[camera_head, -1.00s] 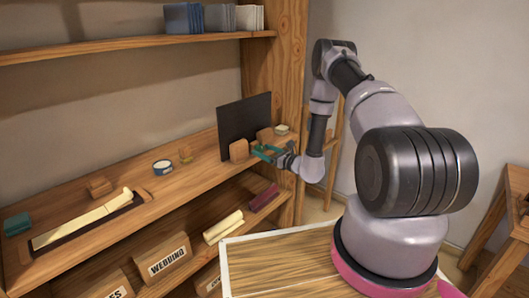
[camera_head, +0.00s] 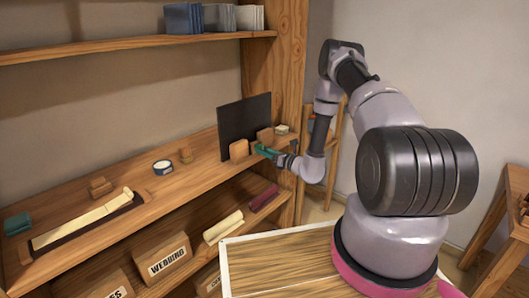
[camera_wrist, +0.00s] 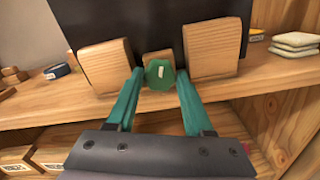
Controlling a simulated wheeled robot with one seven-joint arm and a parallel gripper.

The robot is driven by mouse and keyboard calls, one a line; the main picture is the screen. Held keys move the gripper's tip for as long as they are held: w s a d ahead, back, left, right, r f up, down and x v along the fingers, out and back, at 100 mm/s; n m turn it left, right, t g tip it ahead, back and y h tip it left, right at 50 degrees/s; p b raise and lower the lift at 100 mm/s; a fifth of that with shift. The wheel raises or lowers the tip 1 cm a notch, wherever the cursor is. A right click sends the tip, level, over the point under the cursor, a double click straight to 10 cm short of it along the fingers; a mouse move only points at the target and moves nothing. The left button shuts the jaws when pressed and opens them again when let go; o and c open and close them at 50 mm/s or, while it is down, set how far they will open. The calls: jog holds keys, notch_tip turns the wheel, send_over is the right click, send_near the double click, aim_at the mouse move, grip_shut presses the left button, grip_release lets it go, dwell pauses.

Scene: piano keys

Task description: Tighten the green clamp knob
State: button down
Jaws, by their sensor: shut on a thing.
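The green clamp knob (camera_wrist: 160,74) is a faceted green piece with a small pale mark on its face. In the wrist view it sits between two wooden blocks, in front of a smaller wooden piece (camera_wrist: 157,56). My gripper (camera_wrist: 160,82) has teal fingers, one on each side of the knob, and is shut on it. In the head view my gripper (camera_head: 264,150) reaches the front of the blocks, and the knob is too small to make out there. A dark upright panel (camera_head: 243,118) stands behind the blocks.
The left wooden block (camera_wrist: 106,66) and right wooden block (camera_wrist: 212,49) stand close beside my fingers. A tape roll (camera_head: 163,167) and a piano-key piece (camera_head: 90,220) lie farther left on the shelf. Stacked pale pads (camera_wrist: 295,43) sit at the right.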

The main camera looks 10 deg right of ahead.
jog(key=m, duration=2.4)
jog(key=shift+s+f+m, duration=0.1)
jog(key=shift+f+m, duration=0.05)
jog(key=shift+m, duration=0.15)
dwell(0.3)
jog(key=shift+c, duration=1.4)
grip_release()
jog(key=shift+d, duration=0.1)
jog(key=v, duration=1)
jog(key=shift+s+d, duration=0.15)
jog(key=shift+s, duration=0.15)
